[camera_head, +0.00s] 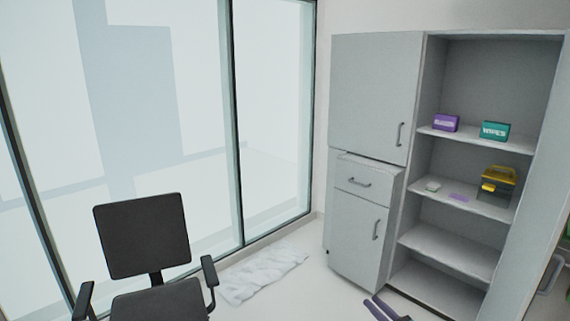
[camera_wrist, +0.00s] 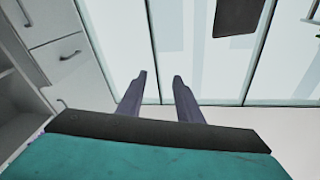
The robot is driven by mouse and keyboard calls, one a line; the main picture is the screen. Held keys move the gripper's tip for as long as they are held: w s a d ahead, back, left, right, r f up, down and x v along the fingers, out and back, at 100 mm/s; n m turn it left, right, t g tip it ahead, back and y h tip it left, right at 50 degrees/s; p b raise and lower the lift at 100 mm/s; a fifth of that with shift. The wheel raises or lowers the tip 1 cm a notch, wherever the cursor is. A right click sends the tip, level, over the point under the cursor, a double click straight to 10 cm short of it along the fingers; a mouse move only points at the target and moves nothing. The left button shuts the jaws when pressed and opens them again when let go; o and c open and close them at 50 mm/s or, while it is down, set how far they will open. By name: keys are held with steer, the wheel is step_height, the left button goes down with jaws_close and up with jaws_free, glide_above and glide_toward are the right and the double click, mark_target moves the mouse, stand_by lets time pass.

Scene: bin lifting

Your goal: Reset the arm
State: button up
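My gripper (camera_wrist: 159,78) shows in the wrist view as two dark purple fingers with a clear gap between them. It is open, and nothing is visible between the fingers. The tips of the purple fingers (camera_head: 374,300) also show at the bottom edge of the head view, in front of the grey cabinet; the rest of my arm is out of that frame. The fingers appear apart from the furniture.
A grey cabinet (camera_head: 372,95) with closed doors and a drawer adjoins open shelves (camera_head: 440,239). These hold a purple box (camera_head: 446,123), a teal wipes box (camera_head: 495,131) and a yellow-lidded container (camera_head: 497,182). A black chair (camera_head: 143,235) and crumpled white cloth (camera_head: 262,277) are by the glass wall.

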steer(key=a+f+m+h, duration=0.3)
steer(key=a+f+h, duration=0.1)
steer(key=a+f, duration=0.35)
steer(key=s+a+f+m+g+h+b, duration=0.1)
steer(key=s+a+f+g+h, duration=0.1)
steer(key=s+a+f+h, duration=0.3)
steer(key=s+a+f+m+g+h+b, duration=0.1)
steer(key=s+f+m+g, duration=0.1)
steer(key=f, duration=0.5)
steer(key=s+f+g+h, duration=0.1)
steer(key=s+f+g, duration=0.3)
steer(key=s, duration=0.5)
steer(key=s+f+g, duration=0.3)
steer(key=s, duration=0.5)
steer(key=s+f+g+h, duration=0.1)
steer(key=s+f+g, duration=0.3)
steer(key=s, duration=0.5)
steer(key=s+a+r+n+g, duration=0.1)
steer(key=s+g, duration=0.1)
steer(key=s, duration=0.3)
steer(key=s+a+r+g, duration=0.1)
steer(key=s+g, duration=0.2)
steer(key=s, duration=0.3)
steer(key=s+a+r+n+g+y, duration=0.1)
steer(key=s+r+g, duration=0.1)
steer(key=s, duration=0.3)
steer(key=shift+s+n, duration=0.3)
steer(key=shift+s, duration=0.1)
steer(key=shift+d, duration=0.15)
